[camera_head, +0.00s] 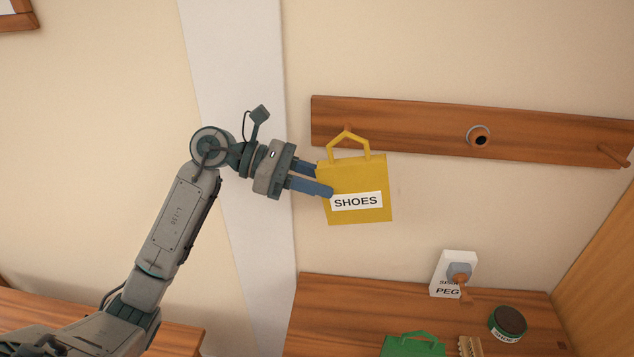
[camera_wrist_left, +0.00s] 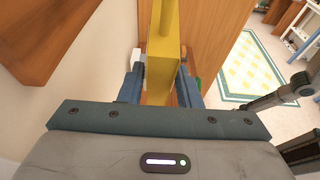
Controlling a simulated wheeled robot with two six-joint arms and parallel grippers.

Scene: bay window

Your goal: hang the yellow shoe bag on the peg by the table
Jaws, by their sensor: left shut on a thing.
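The yellow shoe bag (camera_head: 370,177), labelled SHOES, hangs nearly upright in front of the wall, its handle up. My left gripper (camera_head: 322,181) is shut on its left side. In the left wrist view the bag (camera_wrist_left: 163,60) stands edge-on between the blue fingers (camera_wrist_left: 160,90). A wooden peg rail (camera_head: 420,126) runs behind and above the bag. A small peg tip (camera_head: 348,128) shows at the top of the handle; I cannot tell whether the handle is around it. My right gripper is not in view.
The rail has a round ringed fitting (camera_head: 479,136) and a peg (camera_head: 613,155) at right. The wooden table (camera_head: 340,310) below holds a white SPARE PEG card (camera_head: 450,265), a dark-topped green tin (camera_head: 509,322), a green bag (camera_head: 412,346) and a brush (camera_head: 468,346).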

